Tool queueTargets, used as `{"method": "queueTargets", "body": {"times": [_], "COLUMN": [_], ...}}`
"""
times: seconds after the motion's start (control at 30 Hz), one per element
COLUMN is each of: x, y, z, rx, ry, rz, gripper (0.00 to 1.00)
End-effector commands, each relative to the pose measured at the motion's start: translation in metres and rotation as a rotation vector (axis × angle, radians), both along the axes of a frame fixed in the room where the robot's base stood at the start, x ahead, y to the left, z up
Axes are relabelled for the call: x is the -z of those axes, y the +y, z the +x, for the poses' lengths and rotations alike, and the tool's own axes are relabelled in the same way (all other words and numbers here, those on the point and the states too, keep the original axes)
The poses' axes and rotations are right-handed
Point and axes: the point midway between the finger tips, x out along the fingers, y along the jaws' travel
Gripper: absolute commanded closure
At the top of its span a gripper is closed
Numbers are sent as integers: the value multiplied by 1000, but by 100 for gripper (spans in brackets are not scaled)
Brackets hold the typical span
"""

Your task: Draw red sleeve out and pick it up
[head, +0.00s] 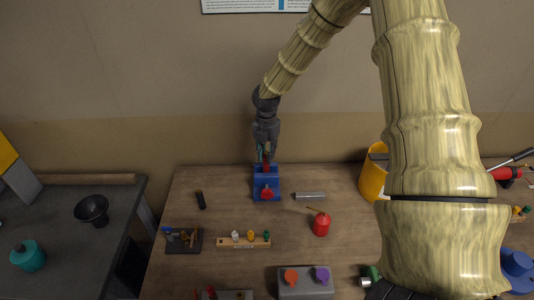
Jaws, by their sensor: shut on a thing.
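A blue block-like holder (262,182) stands near the back edge of the wooden table in the head view. My gripper (266,158) points down at the holder's back part and is shut on a small red piece, which looks like the red sleeve (267,167). Only a little of the sleeve shows between the fingertips and the holder. Whether it is still inside the holder I cannot tell. Another red part (266,193) is on the holder's front.
A grey metal cylinder (310,195) and a red oil can (321,225) lie to the right, with a yellow container (373,180) beyond. A black cylinder (201,200) is at left. A wooden rack with coloured pegs (243,242) is in front. My arm hides the table's right part.

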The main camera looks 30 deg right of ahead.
Motion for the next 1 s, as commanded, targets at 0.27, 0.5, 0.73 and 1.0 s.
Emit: {"method": "queueTargets", "body": {"times": [0.27, 0.5, 0.73, 1.0], "x": [-1, -3, -5, -5], "y": [0, 0, 0, 0], "z": [0, 0, 0, 0], "rx": [0, 0, 0, 0], "ry": [2, 6, 10, 14], "rz": [1, 2, 2, 4], "gripper": [100, 100, 100, 100]}}
